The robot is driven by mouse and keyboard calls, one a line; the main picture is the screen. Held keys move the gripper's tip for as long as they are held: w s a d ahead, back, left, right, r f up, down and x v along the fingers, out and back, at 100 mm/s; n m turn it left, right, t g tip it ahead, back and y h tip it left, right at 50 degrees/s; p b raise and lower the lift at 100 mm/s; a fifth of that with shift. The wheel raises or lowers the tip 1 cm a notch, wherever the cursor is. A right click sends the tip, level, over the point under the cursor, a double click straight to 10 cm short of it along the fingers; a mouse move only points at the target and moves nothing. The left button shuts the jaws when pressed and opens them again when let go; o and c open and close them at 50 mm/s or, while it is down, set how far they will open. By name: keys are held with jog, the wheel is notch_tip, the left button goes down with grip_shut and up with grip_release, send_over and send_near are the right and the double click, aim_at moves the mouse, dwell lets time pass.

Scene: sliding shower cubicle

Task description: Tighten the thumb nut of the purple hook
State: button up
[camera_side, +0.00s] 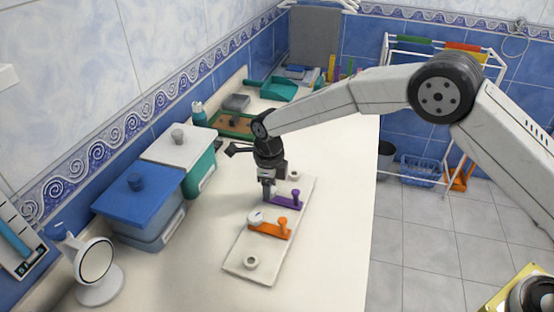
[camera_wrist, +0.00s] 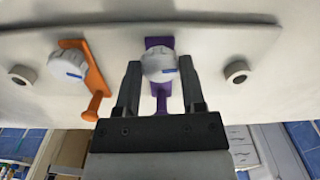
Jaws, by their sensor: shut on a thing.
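The purple hook (camera_side: 286,198) is on a cream board (camera_side: 239,259) on the counter. In the wrist view the purple hook (camera_wrist: 160,92) lies between my fingers, its peg end toward my palm. In the side view my gripper hides the nut.
An orange hook (camera_side: 270,231) with its own white nut (camera_side: 255,217) is close beside on the same board. White rings (camera_side: 250,262) stand at the board's ends. A blue-lidded box (camera_side: 139,200) and a white-lidded box (camera_side: 180,148) stand left. Counter right of the board is clear.

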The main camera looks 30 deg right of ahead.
jog(key=shift+m, duration=1.6)
jog(key=o, duration=0.9)
jog(key=shift+c, duration=0.2)
jog(key=n, duration=0.7)
